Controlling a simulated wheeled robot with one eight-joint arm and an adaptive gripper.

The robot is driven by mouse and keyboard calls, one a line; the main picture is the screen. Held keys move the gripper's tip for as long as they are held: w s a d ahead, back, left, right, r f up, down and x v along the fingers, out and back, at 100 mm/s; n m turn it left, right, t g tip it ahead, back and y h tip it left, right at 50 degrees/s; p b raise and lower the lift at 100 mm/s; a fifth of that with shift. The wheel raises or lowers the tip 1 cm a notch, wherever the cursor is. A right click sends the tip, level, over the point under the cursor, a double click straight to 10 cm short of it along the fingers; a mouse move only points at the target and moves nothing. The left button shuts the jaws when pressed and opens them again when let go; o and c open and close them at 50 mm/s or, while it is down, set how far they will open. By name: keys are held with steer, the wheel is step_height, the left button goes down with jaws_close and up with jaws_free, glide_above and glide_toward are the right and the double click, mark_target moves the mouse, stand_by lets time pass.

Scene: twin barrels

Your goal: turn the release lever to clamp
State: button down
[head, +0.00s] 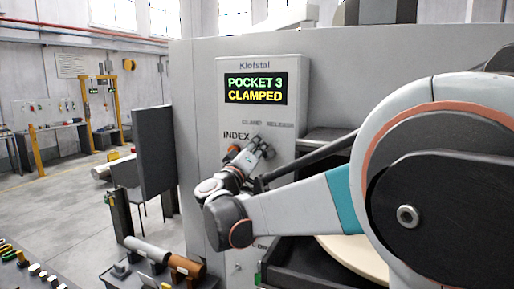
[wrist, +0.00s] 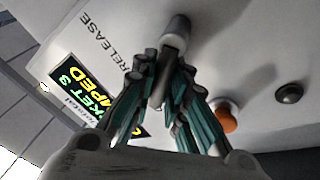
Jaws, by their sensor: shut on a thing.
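The release lever (wrist: 177,30) is a grey-white lever on the machine's panel. Its end shows beyond my fingers in the wrist view. My gripper (wrist: 158,88) is shut on the lever, with its teal-and-grey fingers drawn together around it. In the head view my gripper (head: 260,146) is against the panel, just below the CLAMP and RELEASE labels, and hides most of the lever. The display (head: 255,88) reads "POCKET 3 CLAMPED". It shows upside down and partly covered in the wrist view (wrist: 82,92).
An orange button (wrist: 223,118) and a dark round knob (wrist: 289,93) sit beside the lever on the panel (head: 290,75). A dark upright panel (head: 153,150) stands left of the machine. Open floor lies farther left.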

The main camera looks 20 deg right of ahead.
steer(key=shift+a+f+n, duration=0.1)
steer(key=shift+n, duration=0.2)
steer(key=c, duration=1.6)
jaws_free()
steer(key=shift+o, duration=0.2)
steer(key=v, duration=0.7)
steer(key=shift+s+a, duration=0.2)
steer(key=shift+f, duration=0.1)
